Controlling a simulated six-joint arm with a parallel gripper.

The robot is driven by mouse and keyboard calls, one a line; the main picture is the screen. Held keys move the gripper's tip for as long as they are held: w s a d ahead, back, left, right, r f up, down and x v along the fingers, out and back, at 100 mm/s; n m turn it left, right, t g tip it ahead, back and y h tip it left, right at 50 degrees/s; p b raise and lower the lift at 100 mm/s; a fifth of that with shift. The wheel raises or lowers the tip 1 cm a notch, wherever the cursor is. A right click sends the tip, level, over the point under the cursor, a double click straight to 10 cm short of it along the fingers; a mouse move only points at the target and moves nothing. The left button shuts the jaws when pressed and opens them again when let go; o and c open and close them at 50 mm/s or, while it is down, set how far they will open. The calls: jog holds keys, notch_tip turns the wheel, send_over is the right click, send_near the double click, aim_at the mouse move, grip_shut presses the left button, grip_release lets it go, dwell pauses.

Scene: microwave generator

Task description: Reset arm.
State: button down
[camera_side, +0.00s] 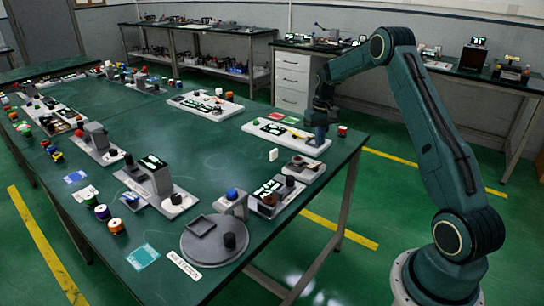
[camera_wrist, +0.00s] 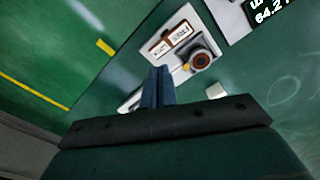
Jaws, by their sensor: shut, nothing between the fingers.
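My arm reaches from the right over the green table (camera_side: 215,160). My gripper (camera_side: 320,140) points down near the table's right edge, with its blue fingers by the right end of a white instrument panel (camera_side: 270,131). In the wrist view my gripper (camera_wrist: 158,75) shows its two blue fingers together with nothing between them. Beyond the fingertips there lies a small white device (camera_wrist: 181,50) with a dark round knob and label plates. I cannot tell how high the fingertips are above the table.
A small white block (camera_side: 273,155) stands left of the knob device (camera_side: 302,168). A round grey station plate (camera_side: 214,240) is at the front. Several instruments and spools fill the left side. The table middle is mostly clear. A red-topped cylinder (camera_side: 342,131) stands right of my gripper.

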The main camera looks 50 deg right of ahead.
jog(key=s+a+r+n+t, duration=0.1)
jog(key=s+a+r, duration=0.3)
jog(key=a+r, duration=0.6)
jog(key=s+a+r+n+t, duration=0.1)
jog(key=s+a+r+n, duration=0.15)
jog(key=a+r, duration=0.7)
jog(key=s+a+n+t, duration=0.1)
jog(key=s+a, duration=0.6)
jog(key=s, duration=0.3)
jog(key=s+a+n+t, duration=0.1)
jog(key=s+a+t, duration=0.1)
jog(key=s+a, duration=0.4)
jog(key=shift+s+a+r+t, duration=0.3)
jog(key=shift+s+a, duration=0.1)
jog(key=shift+s, duration=2.05)
jog(key=shift+n, duration=0.25)
